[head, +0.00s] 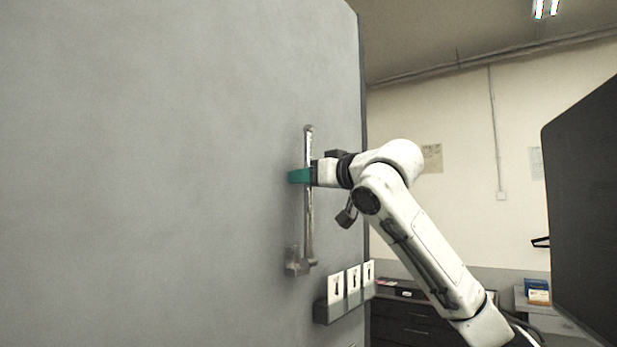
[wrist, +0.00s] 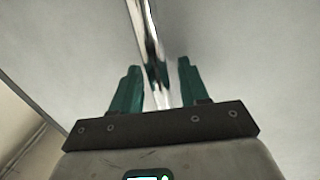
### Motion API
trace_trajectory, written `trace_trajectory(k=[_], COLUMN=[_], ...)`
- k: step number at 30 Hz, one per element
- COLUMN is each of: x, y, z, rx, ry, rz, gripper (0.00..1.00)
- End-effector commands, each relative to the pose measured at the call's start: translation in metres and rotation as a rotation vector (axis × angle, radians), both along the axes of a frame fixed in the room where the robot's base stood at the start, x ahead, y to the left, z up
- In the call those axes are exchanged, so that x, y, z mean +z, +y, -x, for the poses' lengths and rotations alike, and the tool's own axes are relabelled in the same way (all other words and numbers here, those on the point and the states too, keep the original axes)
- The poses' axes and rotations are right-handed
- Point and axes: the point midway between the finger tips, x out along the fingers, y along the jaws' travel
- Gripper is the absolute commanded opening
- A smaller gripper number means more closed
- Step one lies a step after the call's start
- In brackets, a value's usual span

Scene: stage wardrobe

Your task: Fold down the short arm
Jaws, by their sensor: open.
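A slim chrome bar (head: 309,225), which I take for the short arm, stands close to upright against the grey panel, with a bracket (head: 296,263) at its lower end. My gripper (head: 300,176) is at the bar's upper half, its teal fingers pointing at the panel. In the wrist view the chrome bar (wrist: 149,38) runs between the two teal fingers of my open gripper (wrist: 158,66). A gap shows between the bar and the right finger; the bar is nearer the left finger at its upper part. Contact cannot be told. The fingers hide a short stretch of bar in the head view.
A small rack with several white cards (head: 335,290) is fixed to the panel below right of the bar. The panel's right edge (head: 362,100) is close. A dark drawer unit (head: 405,325) stands behind, and a large dark panel (head: 590,200) is at the right.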

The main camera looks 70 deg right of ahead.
Motion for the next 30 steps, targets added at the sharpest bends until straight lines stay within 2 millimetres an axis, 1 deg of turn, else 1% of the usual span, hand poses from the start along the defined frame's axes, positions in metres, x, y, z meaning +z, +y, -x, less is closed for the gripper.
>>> trace_trajectory(k=[2, 3, 16, 17, 30], x=[0.0, 0.0, 0.0, 0.0, -0.0011], y=[0.0, 0.0001, 0.0, 0.0, 0.0002], z=[0.0001, 0.0002, 0.0004, 0.0004, 0.0017], rx=[0.0, 0.0, 0.0, 0.0, 0.0], ry=[0.0, 0.0, 0.0, 0.0, -0.006], rz=[0.0, 0.0, 0.0, 0.0, 0.001], gripper=[0.44, 0.42, 0.01, 0.0, 0.0])
